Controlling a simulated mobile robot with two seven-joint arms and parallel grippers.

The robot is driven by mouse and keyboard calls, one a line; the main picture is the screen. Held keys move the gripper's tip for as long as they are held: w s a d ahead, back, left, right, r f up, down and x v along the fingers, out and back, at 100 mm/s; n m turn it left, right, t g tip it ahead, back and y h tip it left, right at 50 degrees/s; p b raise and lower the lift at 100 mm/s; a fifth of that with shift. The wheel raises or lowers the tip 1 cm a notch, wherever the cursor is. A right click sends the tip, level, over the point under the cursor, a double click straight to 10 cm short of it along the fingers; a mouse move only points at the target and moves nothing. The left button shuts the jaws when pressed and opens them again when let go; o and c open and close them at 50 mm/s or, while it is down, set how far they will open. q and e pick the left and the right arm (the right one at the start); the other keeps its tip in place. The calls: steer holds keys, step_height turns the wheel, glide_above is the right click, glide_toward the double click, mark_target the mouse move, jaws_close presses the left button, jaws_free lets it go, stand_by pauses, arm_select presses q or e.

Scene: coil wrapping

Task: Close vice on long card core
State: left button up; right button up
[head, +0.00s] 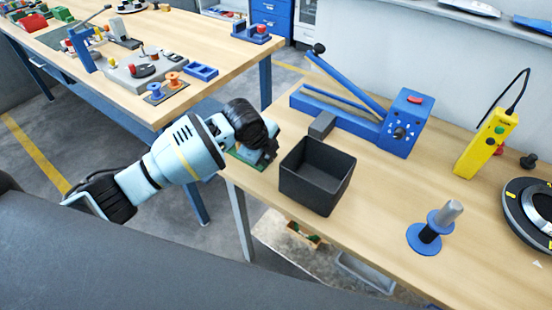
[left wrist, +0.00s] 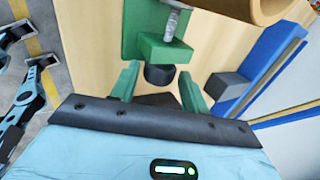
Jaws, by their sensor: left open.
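The green vice (head: 240,155) sits at the left edge of the right-hand bench, mostly covered by my left arm in the head view. In the left wrist view, the green vice body (left wrist: 160,50) has a metal screw (left wrist: 174,20) and a dark knob (left wrist: 159,75) at its near end. The tan card core (left wrist: 262,8) shows at the top edge, only partly in view. My left gripper (left wrist: 160,82) is open, with its green fingers on either side of the knob; I cannot tell whether they touch it. My right gripper is not identifiable.
A black open bin (head: 317,175) stands just right of the vice. Behind it is a blue lever tool (head: 350,115). A blue spindle (head: 425,238), a yellow control box (head: 485,145) and a dark round device (head: 530,210) stand further right. Bare benchtop lies between them.

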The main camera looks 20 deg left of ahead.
arm_select(q)
steer(key=shift+s+a+f+t+h, duration=0.1)
steer(key=shift+s+t+h, duration=0.05)
steer(key=shift+t, duration=0.35)
steer(key=shift+s+a+t+h, duration=0.1)
steer(key=shift+t+h, duration=0.05)
steer(key=shift+t, duration=0.35)
arm_select(e)
steer(key=shift+s, duration=0.2)
steer(key=shift+s+f, duration=0.15)
steer(key=shift+s, duration=0.1)
arm_select(q)
steer(key=shift+c, duration=0.2)
steer(key=c, duration=0.5)
steer(key=shift+w+d+r+g, duration=0.2)
steer(key=shift+w+g, duration=0.15)
steer(key=shift+g, duration=0.55)
steer(key=shift+c, duration=0.2)
steer(key=shift+g+y, duration=0.7)
steer(key=shift+g, duration=0.2)
arm_select(e)
steer(key=shift+w, duration=0.4)
steer(key=shift+s, duration=0.1)
